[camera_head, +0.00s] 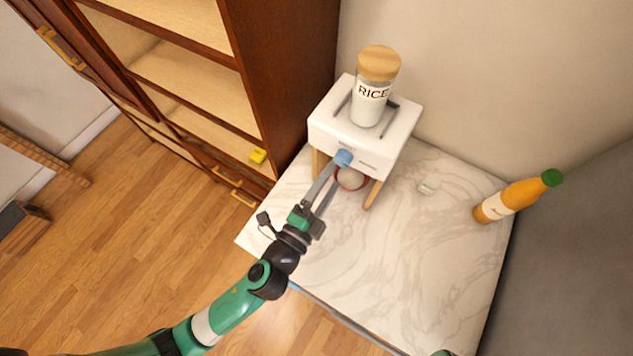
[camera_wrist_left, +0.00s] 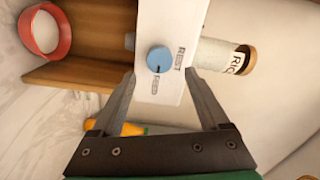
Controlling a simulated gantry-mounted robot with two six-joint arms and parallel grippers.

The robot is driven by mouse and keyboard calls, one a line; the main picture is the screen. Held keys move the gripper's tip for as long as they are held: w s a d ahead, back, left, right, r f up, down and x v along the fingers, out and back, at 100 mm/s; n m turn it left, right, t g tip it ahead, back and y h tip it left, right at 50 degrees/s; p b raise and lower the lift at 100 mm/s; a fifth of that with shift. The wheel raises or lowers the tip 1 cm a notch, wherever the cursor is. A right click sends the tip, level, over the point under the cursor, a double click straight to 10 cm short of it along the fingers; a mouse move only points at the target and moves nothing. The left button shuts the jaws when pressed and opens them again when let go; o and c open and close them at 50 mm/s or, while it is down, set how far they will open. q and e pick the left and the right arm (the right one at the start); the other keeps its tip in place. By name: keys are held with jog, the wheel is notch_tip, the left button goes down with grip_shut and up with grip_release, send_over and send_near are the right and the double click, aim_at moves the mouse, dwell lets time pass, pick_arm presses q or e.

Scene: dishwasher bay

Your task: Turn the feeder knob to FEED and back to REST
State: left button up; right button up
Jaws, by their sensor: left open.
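The white feeder (camera_head: 345,138) stands on wooden legs on the marble top, with a jar labelled RICE (camera_head: 372,95) on it. Its blue knob (camera_head: 343,158) is on the front face and shows in the wrist view (camera_wrist_left: 159,59) with the words REST and FEED beside it. Which word the knob points at, I cannot tell. My left gripper (camera_head: 330,175) is open in front of the knob. In the wrist view its fingertips (camera_wrist_left: 160,76) lie either side of the knob's lower edge; contact is unclear. A red-rimmed bowl (camera_wrist_left: 67,35) sits below the feeder.
The front marble is clear.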

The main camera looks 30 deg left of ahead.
pick_arm(q)
jog(key=s+b, duration=0.1)
jog(key=s, duration=0.6)
jog(key=shift+d, duration=0.2)
